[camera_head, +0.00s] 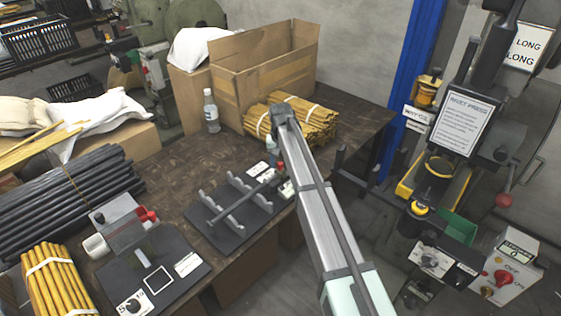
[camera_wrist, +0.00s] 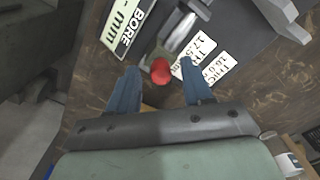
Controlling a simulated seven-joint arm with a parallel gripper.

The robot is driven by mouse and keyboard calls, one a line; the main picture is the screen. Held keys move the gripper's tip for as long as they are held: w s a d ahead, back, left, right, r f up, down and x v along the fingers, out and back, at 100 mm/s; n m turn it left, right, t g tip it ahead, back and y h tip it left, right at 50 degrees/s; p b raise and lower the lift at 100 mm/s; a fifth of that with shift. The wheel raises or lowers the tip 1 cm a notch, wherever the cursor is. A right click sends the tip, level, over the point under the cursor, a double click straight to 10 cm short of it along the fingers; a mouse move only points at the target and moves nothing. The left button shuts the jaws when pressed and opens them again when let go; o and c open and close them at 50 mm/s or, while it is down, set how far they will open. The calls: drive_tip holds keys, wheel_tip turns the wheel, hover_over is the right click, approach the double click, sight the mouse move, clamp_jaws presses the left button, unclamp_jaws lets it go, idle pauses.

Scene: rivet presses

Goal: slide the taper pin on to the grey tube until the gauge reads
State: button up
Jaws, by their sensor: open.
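A grey tube (camera_head: 240,203) lies across upright notched supports on a dark base plate (camera_head: 213,235) on the bench. At the plate's far right end are a small red part (camera_head: 280,166) and white labels. My arm partly hides this end in the head view.
A clear bottle (camera_head: 211,111), an open cardboard box (camera_head: 262,62) and bundled yellow rods (camera_head: 312,122) stand behind the plate. A second fixture (camera_head: 150,262) and dark rods (camera_head: 60,200) are at left. A press (camera_head: 440,170) stands at right.

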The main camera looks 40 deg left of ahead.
sight(280, 163)
wheel_tip(280, 163, up, 14)
idle(0.7)
drive_tip(key=shift+f, duration=0.1)
idle(0.9)
